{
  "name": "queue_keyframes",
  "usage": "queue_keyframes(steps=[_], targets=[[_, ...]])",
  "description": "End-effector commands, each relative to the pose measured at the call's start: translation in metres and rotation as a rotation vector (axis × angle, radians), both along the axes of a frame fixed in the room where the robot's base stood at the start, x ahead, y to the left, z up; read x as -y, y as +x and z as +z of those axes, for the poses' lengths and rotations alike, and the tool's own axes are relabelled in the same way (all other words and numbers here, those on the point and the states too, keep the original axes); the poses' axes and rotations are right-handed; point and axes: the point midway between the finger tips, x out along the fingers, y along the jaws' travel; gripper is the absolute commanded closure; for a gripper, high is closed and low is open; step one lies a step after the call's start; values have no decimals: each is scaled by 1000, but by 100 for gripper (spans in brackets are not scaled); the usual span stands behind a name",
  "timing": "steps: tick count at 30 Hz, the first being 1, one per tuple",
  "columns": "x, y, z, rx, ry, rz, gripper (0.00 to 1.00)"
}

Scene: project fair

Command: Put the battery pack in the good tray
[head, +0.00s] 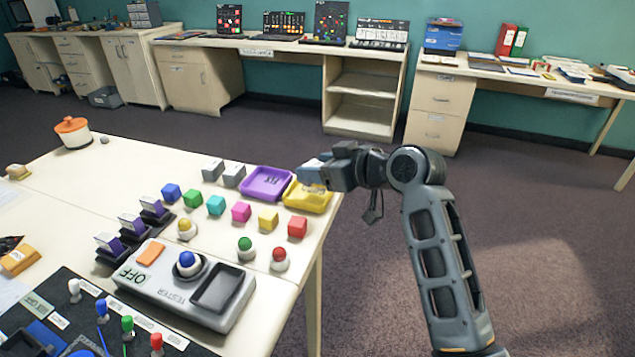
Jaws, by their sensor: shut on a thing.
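My gripper (328,172) is at the right edge of the near table, over the yellow tray (307,201). It is shut on a small blue-grey block (309,173), which I take to be the battery pack; the fingers partly hide it. The block is above or at the back of the yellow tray; I cannot tell whether it touches it. A purple tray (254,194) with dark lettering, perhaps "FIX", sits just left of the yellow one. Any label on the yellow tray is hidden or unreadable, so I cannot confirm it is the good tray.
Several coloured cubes (241,212) and round-topped buttons (279,258) stand in front. A grey tester (185,285) marked OFF is nearer. An orange-lidded pot (73,132) is at the far left. Floor right of the table is clear.

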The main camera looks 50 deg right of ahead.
Motion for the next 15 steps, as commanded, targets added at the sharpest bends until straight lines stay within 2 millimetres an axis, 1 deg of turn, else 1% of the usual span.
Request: queue_keyframes(steps=[4, 6, 10, 12, 15], targets=[[-3, 2, -9, -1, 1, -1, 73], [-3, 2, -20, -4, 4, -2, 73], [-3, 2, -37, -2, 2, -1, 73], [-3, 2, -41, -1, 1, 0, 73], [-3, 2, -42, 1, 0, -1, 73]])
